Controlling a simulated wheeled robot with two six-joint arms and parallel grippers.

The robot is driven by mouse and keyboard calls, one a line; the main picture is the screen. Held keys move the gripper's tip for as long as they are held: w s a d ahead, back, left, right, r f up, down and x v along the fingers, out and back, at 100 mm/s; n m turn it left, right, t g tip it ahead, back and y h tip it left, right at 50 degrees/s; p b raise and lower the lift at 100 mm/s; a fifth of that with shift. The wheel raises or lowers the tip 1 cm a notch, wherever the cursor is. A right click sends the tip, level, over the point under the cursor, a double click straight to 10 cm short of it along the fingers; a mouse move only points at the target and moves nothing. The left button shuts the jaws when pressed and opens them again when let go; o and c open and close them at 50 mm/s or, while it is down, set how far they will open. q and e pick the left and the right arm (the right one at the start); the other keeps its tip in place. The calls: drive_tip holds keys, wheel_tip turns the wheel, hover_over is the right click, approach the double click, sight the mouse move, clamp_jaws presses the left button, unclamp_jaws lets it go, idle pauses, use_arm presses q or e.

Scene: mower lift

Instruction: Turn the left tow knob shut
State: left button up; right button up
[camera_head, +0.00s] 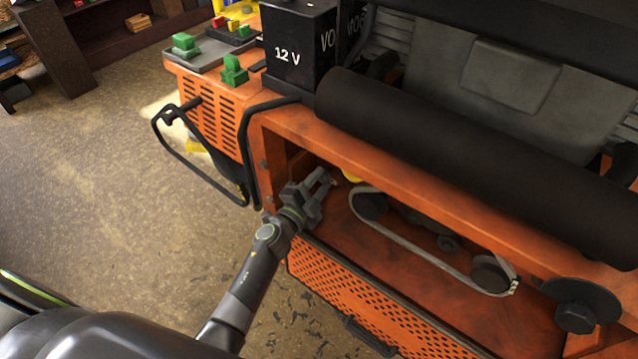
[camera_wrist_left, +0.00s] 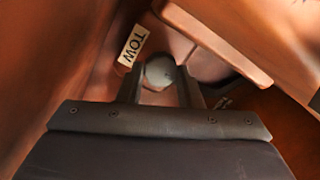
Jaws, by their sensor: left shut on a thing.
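The left tow knob (camera_wrist_left: 160,71) is a small pale grey round knob in the left wrist view, beside a cream label reading TOW (camera_wrist_left: 132,47). My left gripper (camera_head: 325,180) reaches into the left end of the orange mower's open bay in the head view. In the left wrist view the left gripper (camera_wrist_left: 161,84) has one finger on each side of the knob and is shut on it. The far side of the knob is hidden. In the head view the knob cannot be made out. My right gripper is not in view.
An orange frame edge (camera_wrist_left: 215,40) runs close beside the knob. A belt (camera_head: 420,250) on pulleys lies right of my gripper. A perforated orange panel (camera_head: 370,315) hangs in front. A black 12 V battery (camera_head: 298,50) and a black roller (camera_head: 470,150) are above.

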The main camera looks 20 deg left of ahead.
use_arm(q)
drive_tip(key=o, duration=1)
drive_tip(key=shift+r+p, duration=4.4)
drive_tip(key=shift+r, duration=0.6)
